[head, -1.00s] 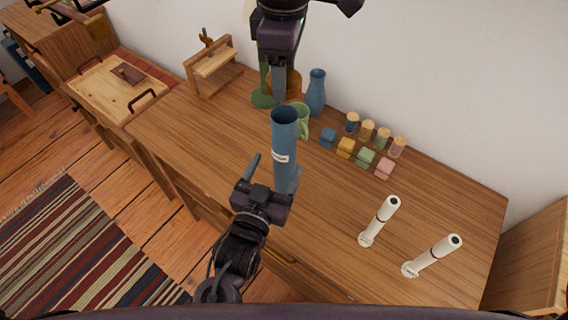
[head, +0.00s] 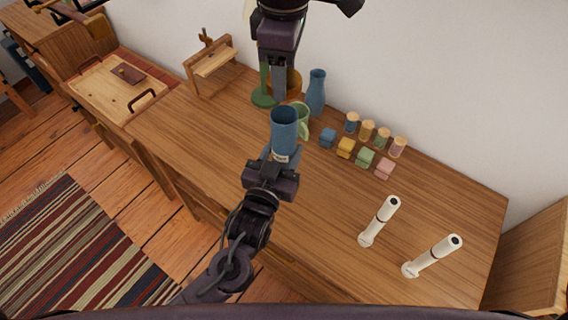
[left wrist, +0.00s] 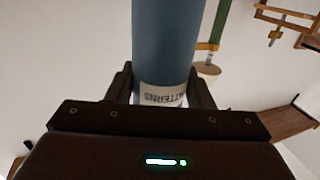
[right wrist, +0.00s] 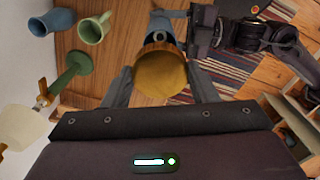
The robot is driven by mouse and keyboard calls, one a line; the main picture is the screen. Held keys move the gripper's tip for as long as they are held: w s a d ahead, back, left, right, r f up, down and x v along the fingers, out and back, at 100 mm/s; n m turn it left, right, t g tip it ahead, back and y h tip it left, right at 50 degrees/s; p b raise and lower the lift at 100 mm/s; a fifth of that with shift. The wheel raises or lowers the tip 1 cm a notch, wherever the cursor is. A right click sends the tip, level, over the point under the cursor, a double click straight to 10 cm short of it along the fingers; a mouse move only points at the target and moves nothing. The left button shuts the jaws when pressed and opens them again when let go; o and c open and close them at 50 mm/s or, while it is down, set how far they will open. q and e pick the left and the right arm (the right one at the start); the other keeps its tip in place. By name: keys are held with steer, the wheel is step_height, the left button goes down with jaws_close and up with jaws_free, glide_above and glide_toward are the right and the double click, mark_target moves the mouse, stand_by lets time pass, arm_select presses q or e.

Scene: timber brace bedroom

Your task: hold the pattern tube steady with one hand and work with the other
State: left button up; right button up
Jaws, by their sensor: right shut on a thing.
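The blue pattern tube (head: 284,132) stands upright with its dark open top showing in the head view. Its white label faces my left gripper (head: 282,158). In the left wrist view the tube (left wrist: 166,45) lies between the left fingers, one on each side; I cannot tell if they press on it. The lower tube is hidden behind the left gripper. My right gripper (head: 280,92) points down from the top, beyond the tube. It is shut on a mustard-brown round piece (right wrist: 160,75), which partly hides the tube behind it in the right wrist view.
A green mug (head: 302,120) and a blue vase (head: 317,92) stand close behind the tube. Several small coloured blocks (head: 346,147) and cork-topped jars lie right. Two white cylinders (head: 379,222) stand at the front right. The table's left part (head: 190,130) is clear.

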arm_select(q)
steer(key=c, duration=0.7)
arm_select(e)
glide_above(284, 106)
steer(key=s, duration=0.2)
steer(key=shift+s+f, duration=0.15)
steer(key=shift+f, duration=2.35)
steer(key=shift+f, duration=0.9)
steer(key=shift+f, duration=0.5)
